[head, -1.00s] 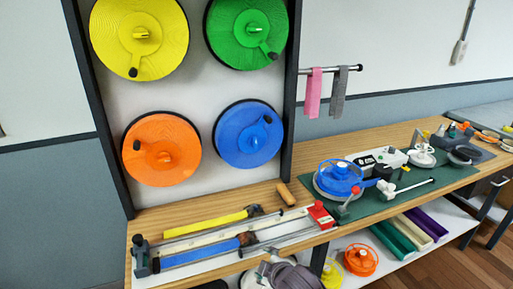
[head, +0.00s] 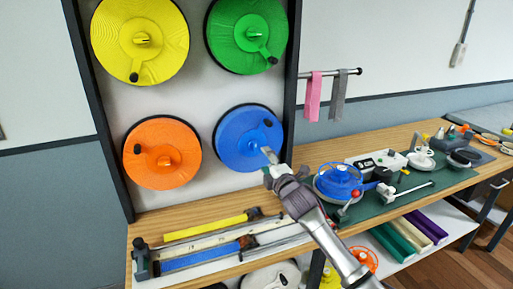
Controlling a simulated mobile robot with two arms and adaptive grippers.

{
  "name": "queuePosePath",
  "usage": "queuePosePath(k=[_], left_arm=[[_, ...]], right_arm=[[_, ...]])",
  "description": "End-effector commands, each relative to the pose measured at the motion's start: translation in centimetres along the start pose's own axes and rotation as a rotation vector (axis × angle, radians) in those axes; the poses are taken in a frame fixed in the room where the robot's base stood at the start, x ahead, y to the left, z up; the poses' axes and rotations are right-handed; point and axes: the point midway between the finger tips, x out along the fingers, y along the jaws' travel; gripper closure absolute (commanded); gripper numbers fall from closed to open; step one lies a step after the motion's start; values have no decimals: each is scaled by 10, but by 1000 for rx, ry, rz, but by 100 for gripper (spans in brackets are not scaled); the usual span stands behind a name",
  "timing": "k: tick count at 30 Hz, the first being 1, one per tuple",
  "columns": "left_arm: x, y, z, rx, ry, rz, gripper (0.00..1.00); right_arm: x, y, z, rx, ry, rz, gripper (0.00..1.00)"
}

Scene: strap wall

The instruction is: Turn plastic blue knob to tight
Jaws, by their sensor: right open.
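The blue knob (head: 238,132) is a large round disc at the lower right of the framed wall board. A raised arm runs from its centre to a black grip at its upper right. My right gripper (head: 267,166) is open and empty in front of the disc's lower right edge, below the black grip. It covers a little of that edge; I cannot tell whether it touches. My left gripper is out of view.
Yellow (head: 138,40), green (head: 246,35) and orange (head: 161,152) discs share the board (head: 205,100). The wooden bench (head: 190,213) below holds clamps and straps. A blue wheel (head: 338,181) stands on the green mat (head: 330,208) to the right. Pink and grey straps hang from a rail.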

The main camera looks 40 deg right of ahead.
Motion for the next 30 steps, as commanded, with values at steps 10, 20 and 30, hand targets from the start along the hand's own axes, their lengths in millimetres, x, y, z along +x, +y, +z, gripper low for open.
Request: queuePosePath(k=[10,20,30], left_arm=[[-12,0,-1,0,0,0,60],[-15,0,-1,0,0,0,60],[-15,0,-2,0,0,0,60]], right_arm=[[62,2,-1,4,0,0,35],[87,0,-1,2,1,-1,35],[88,-1,-1,2,1,-1,42]])
